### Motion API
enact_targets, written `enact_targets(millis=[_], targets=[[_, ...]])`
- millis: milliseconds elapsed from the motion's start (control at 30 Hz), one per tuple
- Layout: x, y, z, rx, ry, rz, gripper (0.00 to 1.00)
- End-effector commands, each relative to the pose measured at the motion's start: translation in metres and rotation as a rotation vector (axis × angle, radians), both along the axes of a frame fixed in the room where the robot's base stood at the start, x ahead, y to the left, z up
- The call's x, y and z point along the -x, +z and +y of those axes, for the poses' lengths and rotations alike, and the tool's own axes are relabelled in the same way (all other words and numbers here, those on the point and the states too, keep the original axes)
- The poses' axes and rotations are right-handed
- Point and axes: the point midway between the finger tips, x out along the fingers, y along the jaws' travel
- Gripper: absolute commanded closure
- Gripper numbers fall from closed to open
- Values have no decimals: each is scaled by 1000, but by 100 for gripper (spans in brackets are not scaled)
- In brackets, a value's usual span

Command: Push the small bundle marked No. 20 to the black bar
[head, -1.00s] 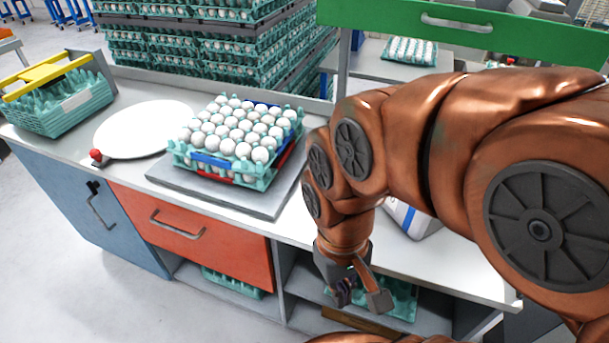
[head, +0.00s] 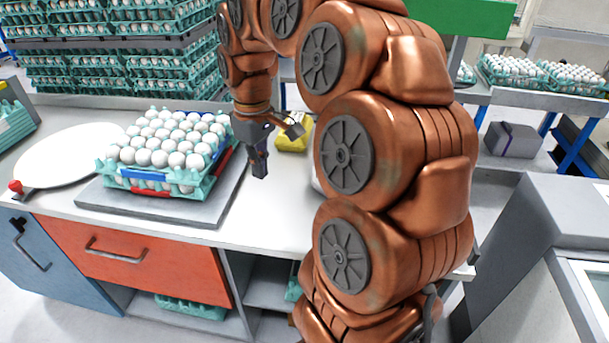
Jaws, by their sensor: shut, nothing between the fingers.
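A small bundle of teal egg trays (head: 200,188) topped with white eggs, with blue and red strips on its sides, sits on a grey plate (head: 150,207) on the counter. I cannot read a No. 20 on it. My gripper (head: 268,152) is shut and empty, pointing down above the counter, just right of the bundle and apart from it in the picture. I cannot make out a black bar in this view.
A white round board (head: 65,155) with a red knob lies left of the plate. Tall stacks of egg trays (head: 110,75) stand behind. A yellow object (head: 293,138) sits behind my gripper. Counter (head: 265,215) is clear in front of my gripper.

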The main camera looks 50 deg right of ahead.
Motion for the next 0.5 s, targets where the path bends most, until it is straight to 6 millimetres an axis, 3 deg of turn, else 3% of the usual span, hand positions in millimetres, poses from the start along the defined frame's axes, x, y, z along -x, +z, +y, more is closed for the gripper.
enact_targets(millis=[33,133,300,500], targets=[[-11,-7,-23,1,-9,-7,100],[-26,-11,-65,5,-15,-21,100],[-33,-21,-127,14,-35,-24,100],[-32,-26,-161,24,-48,-27,100]])
